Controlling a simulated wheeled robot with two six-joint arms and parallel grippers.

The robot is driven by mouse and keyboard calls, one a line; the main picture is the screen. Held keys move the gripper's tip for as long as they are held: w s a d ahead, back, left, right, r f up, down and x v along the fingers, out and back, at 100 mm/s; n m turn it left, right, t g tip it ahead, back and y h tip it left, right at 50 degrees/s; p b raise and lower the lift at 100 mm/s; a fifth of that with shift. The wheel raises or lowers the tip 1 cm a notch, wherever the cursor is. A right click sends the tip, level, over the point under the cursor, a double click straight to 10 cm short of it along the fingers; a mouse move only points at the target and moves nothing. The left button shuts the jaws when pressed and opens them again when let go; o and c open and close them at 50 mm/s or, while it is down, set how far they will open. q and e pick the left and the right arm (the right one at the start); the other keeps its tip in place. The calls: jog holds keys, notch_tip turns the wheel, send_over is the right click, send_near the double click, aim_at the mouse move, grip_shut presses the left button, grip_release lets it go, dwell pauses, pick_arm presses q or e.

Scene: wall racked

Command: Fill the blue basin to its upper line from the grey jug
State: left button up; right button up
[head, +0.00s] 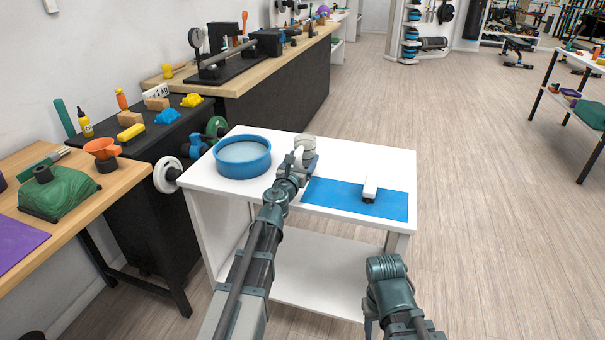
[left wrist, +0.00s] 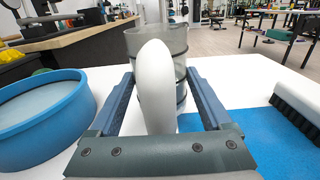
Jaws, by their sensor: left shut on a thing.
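The blue basin (head: 242,170) stands on the left of the white table, with a pale grey surface inside it; I cannot make out its lines or the level. It also shows at the left of the left wrist view (left wrist: 50,128). The grey jug (head: 310,142) is see-through and upright, right of the basin and apart from it. In the left wrist view its body (left wrist: 180,45) is behind its white handle. My left gripper (head: 300,160) is shut on the handle, one finger on each side. Whether the jug touches the table is hidden. My right gripper is out of view; only its arm shows.
A blue mat (head: 335,194) lies on the right of the white table (head: 225,200), with a white brush (head: 370,187) on it. Benches with tools, including an orange funnel (head: 102,148), run along the left wall. The table's back right is clear.

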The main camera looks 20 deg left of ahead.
pick_arm(q)
jog(key=shift+f+b, duration=1.35)
jog(key=shift+f, duration=0.4)
jog(key=shift+f, duration=0.2)
jog(key=o, duration=1.4)
jog(key=shift+r, duration=0.1)
